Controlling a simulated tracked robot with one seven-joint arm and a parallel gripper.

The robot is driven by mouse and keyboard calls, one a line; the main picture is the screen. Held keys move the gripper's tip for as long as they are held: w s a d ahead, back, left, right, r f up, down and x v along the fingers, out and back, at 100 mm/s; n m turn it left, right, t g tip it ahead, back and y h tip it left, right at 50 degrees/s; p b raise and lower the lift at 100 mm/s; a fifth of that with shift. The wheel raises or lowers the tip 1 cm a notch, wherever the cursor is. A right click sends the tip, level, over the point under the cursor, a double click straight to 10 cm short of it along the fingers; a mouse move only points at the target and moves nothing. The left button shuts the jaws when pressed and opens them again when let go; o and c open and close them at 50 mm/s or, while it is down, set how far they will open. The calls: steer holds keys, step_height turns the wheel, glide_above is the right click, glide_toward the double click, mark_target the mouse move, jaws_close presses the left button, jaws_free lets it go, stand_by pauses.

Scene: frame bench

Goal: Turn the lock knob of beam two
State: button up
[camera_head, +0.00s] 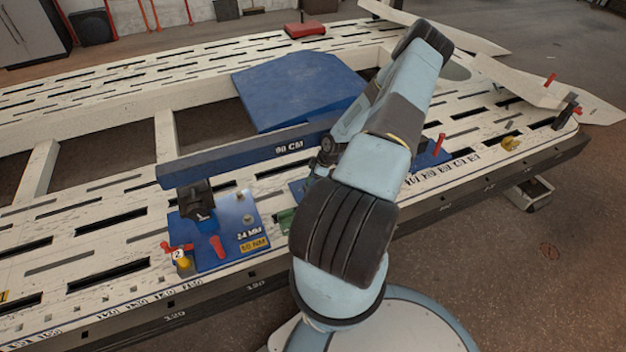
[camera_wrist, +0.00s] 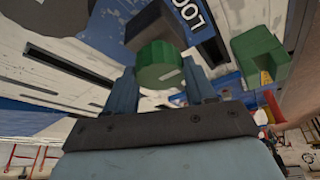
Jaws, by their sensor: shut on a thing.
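In the wrist view my gripper (camera_wrist: 162,78) is shut on a round green knob (camera_wrist: 158,60), one blue finger on each side. A pale mark shows on the knob's face. Behind it is a dark block, and beside it a blue plate (camera_wrist: 188,18) whose lettering begins "LOC". In the head view my arm hides the gripper and the knob. A long blue beam (camera_head: 245,152) marked "90 CM" runs behind the arm. A tag with the number 2 (camera_head: 178,254) sits by the blue base plate (camera_head: 240,222) at left. I cannot tell which beam the held knob belongs to.
A green block (camera_wrist: 258,52) stands right of the knob in the wrist view. The slotted white bench (camera_head: 110,232) spreads around. A tilted blue panel (camera_head: 300,90) lies behind the beam. Red handles (camera_head: 438,144) and a yellow knob (camera_head: 510,143) stand to the right.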

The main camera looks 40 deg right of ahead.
steer(key=shift+m, duration=0.3)
steer(key=m+t+h, duration=0.1)
steer(key=m, duration=0.2)
steer(key=shift+a+m, duration=0.1)
steer(key=shift+m, duration=0.2)
steer(key=m+h, duration=0.1)
steer(key=m, duration=0.1)
steer(key=m+h, duration=0.1)
steer(key=m, duration=0.1)
steer(key=shift+a+m+t, duration=0.1)
steer(key=shift+m+t, duration=0.2)
steer(key=m+h, duration=0.1)
steer(key=m, duration=0.3)
steer(key=shift+a+h, duration=0.1)
steer(key=shift+h, duration=0.3)
steer(key=shift+w+m+g+h, duration=0.1)
steer(key=shift+m+g+h, duration=0.25)
steer(key=shift+m, duration=0.9)
steer(key=shift+m+g+h, duration=0.25)
steer(key=shift+m+h, duration=0.2)
steer(key=shift+m, duration=0.8)
steer(key=o, duration=1)
steer(key=shift+a, duration=0.1)
steer(key=shift+o, duration=0.2)
